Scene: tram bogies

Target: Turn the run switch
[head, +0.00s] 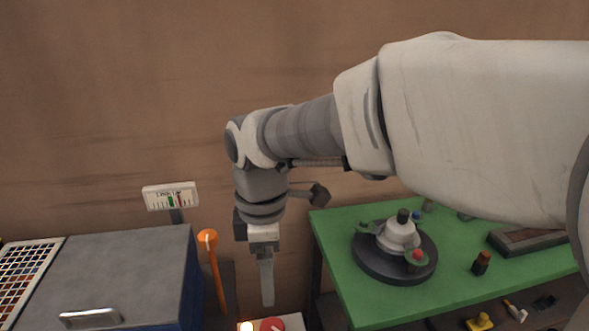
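My gripper (267,290) points straight down, its fingers seen as one narrow grey shape, so any gap between them cannot be made out. Below its tip, at the bottom edge, is a pale box (293,319), cut off by the frame. On the box is a red round part (272,324) with a pale mark, which may be the run switch; no label is readable. A small lamp (246,326) glows warm white to its left. The fingertips appear just above the red part in the picture; whether they touch it cannot be told.
An orange lever (213,262) stands left of my gripper, beside a grey-topped blue cabinet (130,265) with a metal handle. A white gauge (171,196) with green and red marks stands behind. A green bench (335,250) at right carries a round dark-based fixture (385,270).

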